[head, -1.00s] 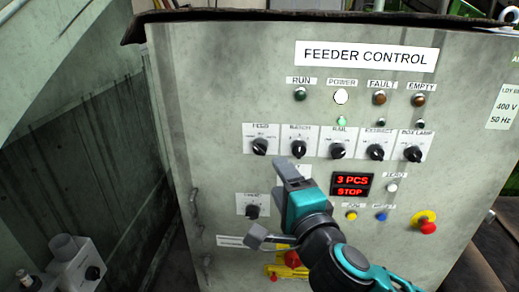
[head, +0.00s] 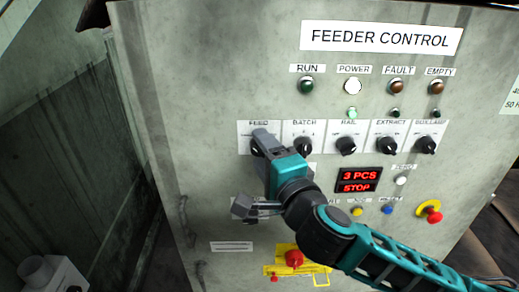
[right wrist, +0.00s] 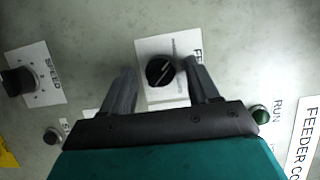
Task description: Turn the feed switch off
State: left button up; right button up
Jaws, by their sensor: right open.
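The feed switch (head: 254,148) is a black rotary knob on a white plate, at the left end of the upper switch row. In the head view a finger of my right gripper (head: 252,173) partly covers it. The gripper is open and holds nothing. Whether the fingertips reach to the knob's depth, I cannot tell. My left gripper is not in view.
The batch knob (head: 303,147) is close to the right of the feed switch. The rail (head: 346,146), extract (head: 387,145) and box lamp (head: 425,145) knobs follow. A red display (head: 358,181) reads "3 PCS STOP". A red emergency button (head: 434,216) sits at the lower right.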

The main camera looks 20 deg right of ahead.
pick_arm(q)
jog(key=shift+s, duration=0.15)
pick_arm(e)
jog(key=shift+s, duration=0.1)
jog(key=shift+c, duration=0.8)
jog(key=c, duration=0.9)
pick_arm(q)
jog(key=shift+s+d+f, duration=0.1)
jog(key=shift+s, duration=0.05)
